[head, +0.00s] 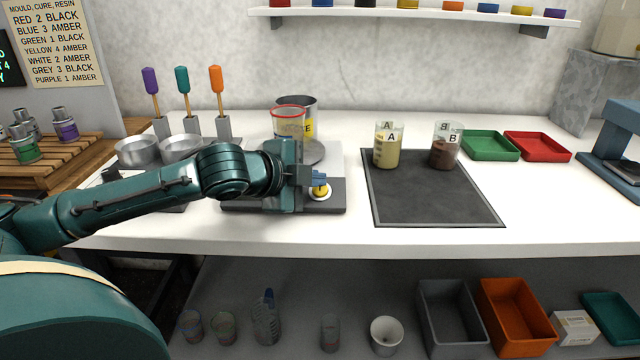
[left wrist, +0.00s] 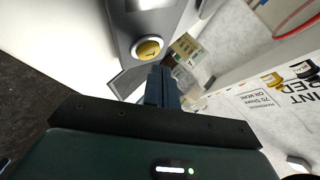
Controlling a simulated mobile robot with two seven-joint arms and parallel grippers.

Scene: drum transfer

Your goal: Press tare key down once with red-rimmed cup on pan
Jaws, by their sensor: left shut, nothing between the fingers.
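The yellow tare key (head: 320,191) sits in a white ring on the dark front panel (head: 334,204) of the scale. It also shows in the left wrist view (left wrist: 149,48). My right gripper is not in view.
Metal bowls (head: 138,150) and colour-handled tools (head: 182,82) are to the left. A dark mat (head: 430,200) with cups A (head: 387,150) and B (head: 444,152) lies to the right.

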